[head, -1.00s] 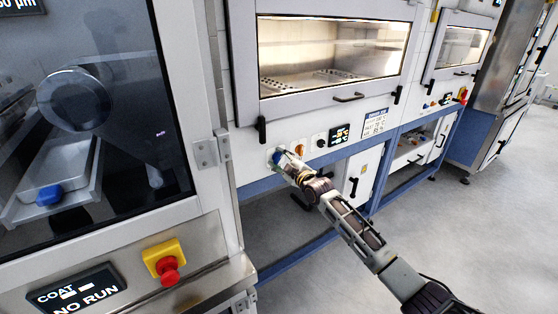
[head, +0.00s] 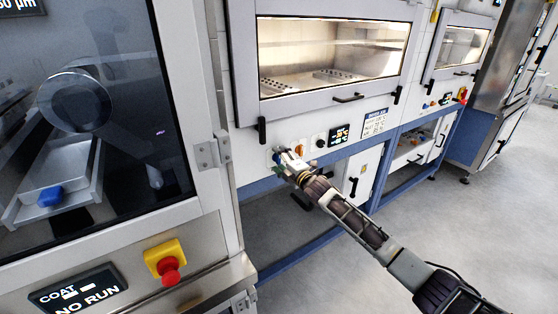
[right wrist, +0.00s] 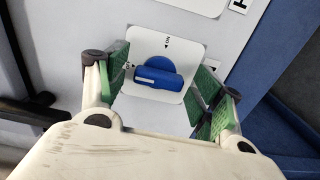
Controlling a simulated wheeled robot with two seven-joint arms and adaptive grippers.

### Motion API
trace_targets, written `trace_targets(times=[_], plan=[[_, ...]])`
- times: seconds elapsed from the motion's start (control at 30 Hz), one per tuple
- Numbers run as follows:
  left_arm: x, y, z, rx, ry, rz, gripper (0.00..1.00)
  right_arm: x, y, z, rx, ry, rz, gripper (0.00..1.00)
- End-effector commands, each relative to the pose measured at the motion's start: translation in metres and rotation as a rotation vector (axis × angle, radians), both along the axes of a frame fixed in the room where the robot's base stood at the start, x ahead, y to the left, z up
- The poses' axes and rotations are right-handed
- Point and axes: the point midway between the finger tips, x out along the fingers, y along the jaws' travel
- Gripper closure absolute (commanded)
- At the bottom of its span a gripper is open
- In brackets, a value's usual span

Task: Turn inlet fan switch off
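The blue rotary switch (right wrist: 158,76) sits on a white plate (right wrist: 175,45) in the right wrist view. Its bar handle lies roughly left to right, the end with the white mark toward a partly covered label on the left that seems to read OFF. An ON label with an arrow is at the plate's top. My right gripper (right wrist: 162,68) is open, its green-padded fingers on either side of the switch with gaps visible. In the head view the right gripper (head: 283,158) is at the oven's control panel and largely covers the switch. My left gripper is not in view.
The oven window (head: 333,55) is above. The coater's red stop button (head: 169,270) is at lower left. Open floor (head: 480,240) lies right.

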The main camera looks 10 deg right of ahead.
Motion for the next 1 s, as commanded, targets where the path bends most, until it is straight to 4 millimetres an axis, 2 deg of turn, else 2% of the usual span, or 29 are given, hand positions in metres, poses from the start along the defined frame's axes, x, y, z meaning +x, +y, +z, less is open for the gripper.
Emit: trace_targets(times=[0.03, 0.43, 1.0], plan=[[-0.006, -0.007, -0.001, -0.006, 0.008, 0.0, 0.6, 0.0, 0.0, 0.0, 0.001, 0.0, 0.0, 0.29], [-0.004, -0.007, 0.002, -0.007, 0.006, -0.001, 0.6, -0.004, -0.001, 0.0, 0.003, 0.001, 0.001, 0.29], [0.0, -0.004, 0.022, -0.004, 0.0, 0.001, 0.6, -0.042, -0.015, 0.001, 0.004, 0.001, 0.001, 0.29]])
